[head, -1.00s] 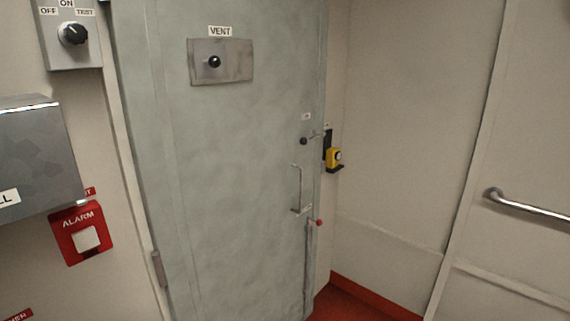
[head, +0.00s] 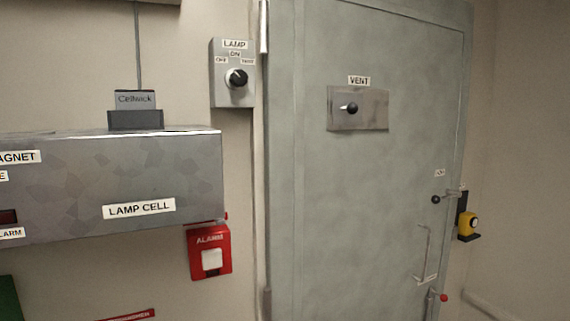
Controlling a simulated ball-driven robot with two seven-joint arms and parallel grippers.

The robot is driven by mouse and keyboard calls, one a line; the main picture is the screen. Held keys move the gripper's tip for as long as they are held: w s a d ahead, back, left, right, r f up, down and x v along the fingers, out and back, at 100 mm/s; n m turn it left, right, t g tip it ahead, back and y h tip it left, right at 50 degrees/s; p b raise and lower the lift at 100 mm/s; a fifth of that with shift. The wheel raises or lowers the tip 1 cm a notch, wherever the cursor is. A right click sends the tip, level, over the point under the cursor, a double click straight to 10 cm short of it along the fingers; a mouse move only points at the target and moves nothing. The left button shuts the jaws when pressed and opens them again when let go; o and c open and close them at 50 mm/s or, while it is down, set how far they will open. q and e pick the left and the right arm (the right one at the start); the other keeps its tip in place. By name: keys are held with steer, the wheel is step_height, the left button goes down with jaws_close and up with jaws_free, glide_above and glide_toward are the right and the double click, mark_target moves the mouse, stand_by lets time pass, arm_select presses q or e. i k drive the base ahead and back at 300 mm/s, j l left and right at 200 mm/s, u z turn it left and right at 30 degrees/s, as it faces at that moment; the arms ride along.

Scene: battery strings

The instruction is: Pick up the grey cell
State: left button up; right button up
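A grey block marked "Cellwick" (head: 135,99) sits upright in a dark holder (head: 135,120) on top of a grey metal box labelled "LAMP CELL" (head: 175,165), at the left in the head view. A thin cable or rod rises from behind the block up the wall. Neither of my grippers shows in the view.
A lamp switch box (head: 232,88) is on the wall right of the cell. A red alarm box (head: 208,252) hangs below it. A closed grey door (head: 370,190) with a vent plate (head: 358,109) fills the right. A yellow device (head: 468,227) hangs beyond it.

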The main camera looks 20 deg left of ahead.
mark_target(125, 99)
steer(key=u, duration=1.6)
